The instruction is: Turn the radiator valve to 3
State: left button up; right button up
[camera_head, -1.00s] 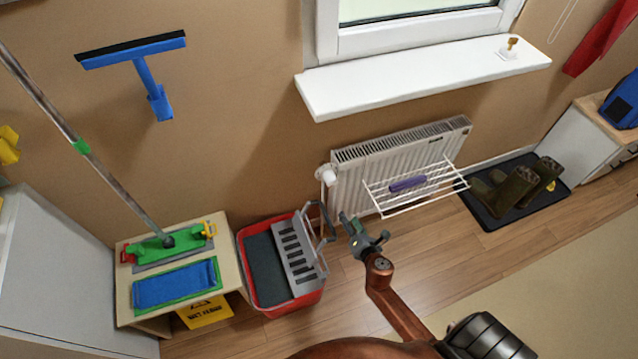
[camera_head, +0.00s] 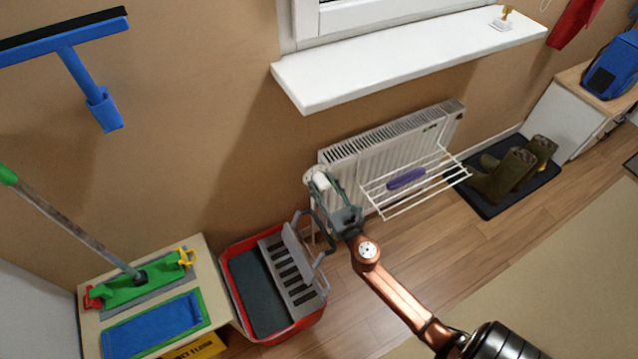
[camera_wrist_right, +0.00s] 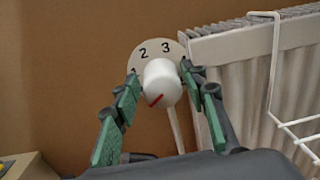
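The radiator valve is a white round knob (camera_wrist_right: 163,82) on a pale dial plate (camera_wrist_right: 146,50) in the right wrist view. The plate shows 2 at upper left and 3 at top; my left-hand finger hides part of its left side. The knob's red mark points to the lower left, away from the 3. My right gripper (camera_wrist_right: 160,92) is open, with green-padded fingers on both sides of the knob and gaps seeming to remain. In the head view, the knob (camera_head: 321,181) sits at the radiator's (camera_head: 395,140) left end, between the right gripper's (camera_head: 325,182) fingers. My left gripper is not in view.
A white drying rack (camera_head: 415,185) with a purple item (camera_head: 406,179) hangs on the radiator front, right of the gripper. A red bucket (camera_head: 228,290) with a grey wringer stands below left. The windowsill (camera_head: 400,68) juts out above. Boots (camera_head: 510,172) stand on a dark tray at right.

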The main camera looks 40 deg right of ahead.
jog(key=shift+w+d, duration=0.1)
jog(key=shift+w, duration=0.5)
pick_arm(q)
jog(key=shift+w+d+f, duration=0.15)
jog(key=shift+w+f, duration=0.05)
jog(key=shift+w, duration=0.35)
pick_arm(e)
jog(key=c, duration=0.9)
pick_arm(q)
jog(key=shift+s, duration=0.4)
